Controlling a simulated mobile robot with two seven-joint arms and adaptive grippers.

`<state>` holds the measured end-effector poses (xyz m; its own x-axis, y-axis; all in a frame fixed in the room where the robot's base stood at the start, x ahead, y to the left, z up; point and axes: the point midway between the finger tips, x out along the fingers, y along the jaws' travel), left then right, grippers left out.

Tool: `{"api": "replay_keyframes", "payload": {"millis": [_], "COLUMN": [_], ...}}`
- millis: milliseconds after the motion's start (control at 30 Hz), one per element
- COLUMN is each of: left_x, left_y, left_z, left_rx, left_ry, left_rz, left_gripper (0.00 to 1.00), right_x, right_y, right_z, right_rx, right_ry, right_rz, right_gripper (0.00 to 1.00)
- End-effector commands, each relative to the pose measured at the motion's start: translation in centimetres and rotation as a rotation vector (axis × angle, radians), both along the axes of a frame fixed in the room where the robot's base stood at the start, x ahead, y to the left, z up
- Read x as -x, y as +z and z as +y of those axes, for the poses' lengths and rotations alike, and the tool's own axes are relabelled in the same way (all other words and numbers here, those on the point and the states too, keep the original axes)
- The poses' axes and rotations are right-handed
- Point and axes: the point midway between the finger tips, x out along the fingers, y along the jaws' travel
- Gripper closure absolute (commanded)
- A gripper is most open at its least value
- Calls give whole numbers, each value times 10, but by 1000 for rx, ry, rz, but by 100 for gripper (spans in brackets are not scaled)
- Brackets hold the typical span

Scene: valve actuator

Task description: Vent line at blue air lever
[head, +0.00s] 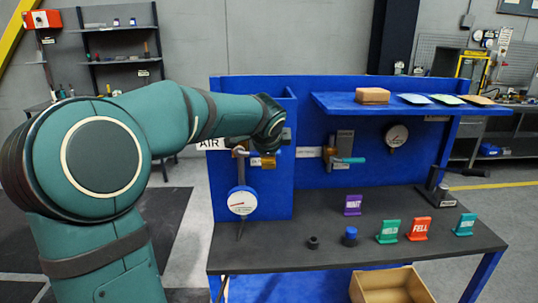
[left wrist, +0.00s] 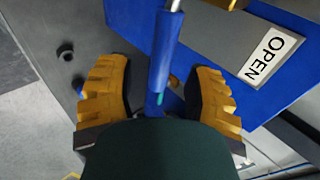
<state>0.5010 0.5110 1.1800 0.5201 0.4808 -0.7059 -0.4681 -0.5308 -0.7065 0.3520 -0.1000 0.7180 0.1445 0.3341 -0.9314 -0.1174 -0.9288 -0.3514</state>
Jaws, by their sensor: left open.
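The blue lever (left wrist: 164,45) runs down the middle of the left wrist view, between the two yellow fingers of my left gripper (left wrist: 160,75). The fingers are open, with a visible gap on each side of the lever. In the head view my left gripper (head: 262,161) is at the blue side panel, beside the AIR label (head: 209,143) and above a round gauge (head: 242,201). My arm and gripper hide most of the air valve there, and I cannot make out the blue lever in that view. My right gripper is not in view.
Another valve with a teal lever (head: 349,160) and a second gauge (head: 396,136) are on the back panel. Several small signs stand on the dark bench (head: 300,266). A cardboard box (head: 392,288) is below.

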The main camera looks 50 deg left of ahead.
Motion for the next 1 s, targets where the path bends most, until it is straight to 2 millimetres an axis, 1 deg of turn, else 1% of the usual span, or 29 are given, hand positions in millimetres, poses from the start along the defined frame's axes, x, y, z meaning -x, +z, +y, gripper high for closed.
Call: {"api": "replay_keyframes", "payload": {"millis": [33, 200, 400, 600, 1000], "left_x": [6, 24, 39, 45, 46], "left_y": [10, 34, 54, 61, 61], "left_z": [-6, -23, -38, -43, -43], "left_rx": [-2, -1, 1, 0, 1], "left_ry": [-1, -2, -1, -1, -1], "left_rz": [-4, -4, -1, 1, 2], "left_gripper": [48, 48, 48, 48, 48], "right_x": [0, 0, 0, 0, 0], "right_y": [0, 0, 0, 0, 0], "right_z": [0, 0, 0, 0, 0], "right_rx": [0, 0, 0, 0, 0], "right_ry": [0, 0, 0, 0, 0], "right_rz": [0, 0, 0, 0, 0], "right_gripper": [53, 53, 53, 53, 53]}}
